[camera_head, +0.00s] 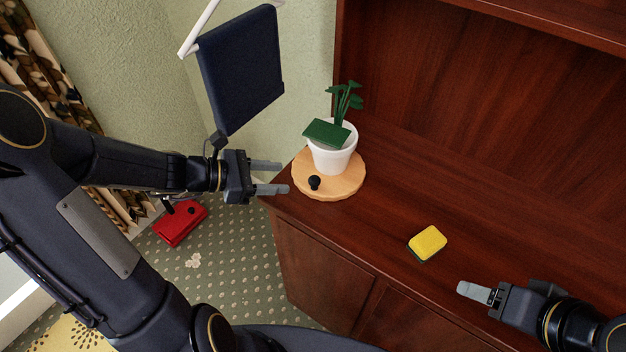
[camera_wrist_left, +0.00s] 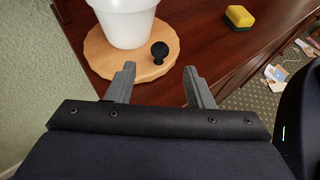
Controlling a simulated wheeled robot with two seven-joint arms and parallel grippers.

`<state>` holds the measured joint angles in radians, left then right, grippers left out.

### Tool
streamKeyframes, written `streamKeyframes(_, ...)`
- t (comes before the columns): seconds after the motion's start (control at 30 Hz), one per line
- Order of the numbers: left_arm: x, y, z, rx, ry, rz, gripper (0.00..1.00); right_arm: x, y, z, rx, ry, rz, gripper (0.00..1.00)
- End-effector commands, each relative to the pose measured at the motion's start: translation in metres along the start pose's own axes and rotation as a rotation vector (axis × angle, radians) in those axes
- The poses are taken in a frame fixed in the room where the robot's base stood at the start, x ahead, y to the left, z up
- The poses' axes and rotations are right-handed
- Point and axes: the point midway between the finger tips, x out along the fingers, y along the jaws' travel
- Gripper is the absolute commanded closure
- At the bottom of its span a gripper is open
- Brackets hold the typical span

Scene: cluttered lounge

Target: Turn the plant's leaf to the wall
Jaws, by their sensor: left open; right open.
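The plant (camera_head: 345,103) stands in a white pot (camera_head: 333,156) on a round wooden turntable (camera_head: 343,187) at the cabinet's left end. Its broad flat leaf (camera_head: 326,132) points to the front left, away from the cabinet's back panel. A black knob (camera_head: 314,183) sticks up near the turntable's front left rim. My left gripper (camera_head: 277,178) is open and empty, just left of the turntable and knob. In the left wrist view the knob (camera_wrist_left: 160,50) lies beyond and between the open fingers (camera_wrist_left: 160,84). My right gripper (camera_head: 466,291) is over the cabinet's front right; only one finger shows clearly.
A yellow sponge (camera_head: 428,243) lies on the wooden cabinet top (camera_head: 390,215), between the turntable and my right gripper. A dark blue panel (camera_head: 241,68) hangs behind my left gripper. A red object (camera_head: 180,223) lies on the floor. The cabinet top behind the sponge is clear.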

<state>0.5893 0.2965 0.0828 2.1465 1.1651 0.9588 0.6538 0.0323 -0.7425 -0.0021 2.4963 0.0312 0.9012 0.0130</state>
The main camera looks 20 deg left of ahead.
Motion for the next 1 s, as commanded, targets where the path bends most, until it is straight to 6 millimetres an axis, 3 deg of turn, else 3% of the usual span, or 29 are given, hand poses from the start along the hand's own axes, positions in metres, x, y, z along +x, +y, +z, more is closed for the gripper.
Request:
streamKeyframes(0.5, 0.07, -0.001, 0.0, 0.001, 0.0, -0.004, 0.52, 0.002, 0.001, 0.001, 0.0, 0.0, 0.0, 0.33)
streamKeyframes(0.87, 0.075, -0.001, 0.0, 0.003, 0.001, -0.001, 0.54, 0.003, 0.001, 0.001, 0.0, 0.0, 0.0, 0.33)
streamKeyframes(1.0, 0.075, -0.001, 0.0, 0.003, 0.001, -0.002, 0.72, 0.003, 0.001, 0.001, 0.0, 0.0, 0.0, 0.33)
